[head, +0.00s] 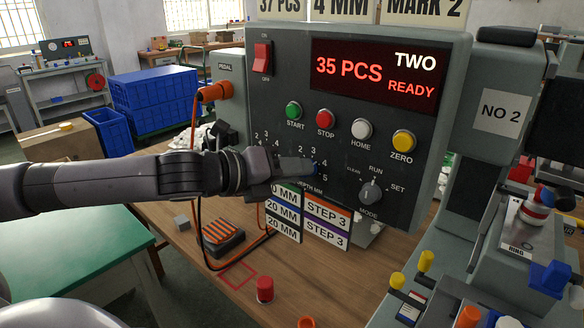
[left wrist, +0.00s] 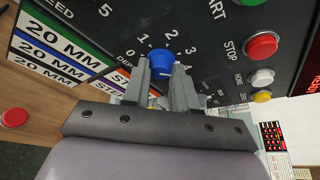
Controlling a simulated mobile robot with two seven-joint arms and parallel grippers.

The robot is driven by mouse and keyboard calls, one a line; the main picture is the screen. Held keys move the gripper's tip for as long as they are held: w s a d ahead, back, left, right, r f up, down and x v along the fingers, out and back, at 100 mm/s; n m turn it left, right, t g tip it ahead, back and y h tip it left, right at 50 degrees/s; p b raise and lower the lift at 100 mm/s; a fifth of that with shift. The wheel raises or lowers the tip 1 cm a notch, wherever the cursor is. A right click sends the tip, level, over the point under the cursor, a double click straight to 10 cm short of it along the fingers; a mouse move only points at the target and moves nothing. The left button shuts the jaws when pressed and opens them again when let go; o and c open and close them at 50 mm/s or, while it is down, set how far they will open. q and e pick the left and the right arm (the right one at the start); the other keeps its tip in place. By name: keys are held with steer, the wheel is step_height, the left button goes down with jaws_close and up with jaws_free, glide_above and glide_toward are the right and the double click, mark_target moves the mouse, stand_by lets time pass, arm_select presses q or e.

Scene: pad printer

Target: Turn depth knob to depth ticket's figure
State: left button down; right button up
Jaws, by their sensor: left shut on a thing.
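The control panel (head: 345,120) carries a blue depth knob (head: 317,168), mostly hidden behind my left gripper (head: 305,167) in the head view. In the left wrist view the blue knob (left wrist: 163,62) sits between the two fingers of my left gripper (left wrist: 162,72), which is shut on it. Dial figures including 1, 2 and 3 surround the knob. I cannot tell which figure it points to. A ticket reading "4 MM" (head: 343,8) stands on top of the panel, its upper part cut off. My right gripper is not in view.
Beside the 4 MM ticket are tickets reading "37 PCS" (head: 280,8) and "MARK 2" (head: 424,8). The red display (head: 377,75) reads 35 PCS, TWO, READY. The grey mode knob (head: 371,191) is right of my gripper. Striped step cards (head: 305,218) hang just below.

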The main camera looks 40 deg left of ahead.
arm_select(q)
steer(key=shift+d+r+m+y, duration=0.15)
steer(key=shift+m+y, duration=0.45)
steer(key=shift+m, duration=0.3)
steer(key=c, duration=0.9)
jaws_free()
steer(key=shift+s, duration=0.1)
steer(key=shift+b+v, duration=0.95)
steer(key=shift+v, duration=2.55)
steer(key=shift+r, duration=0.1)
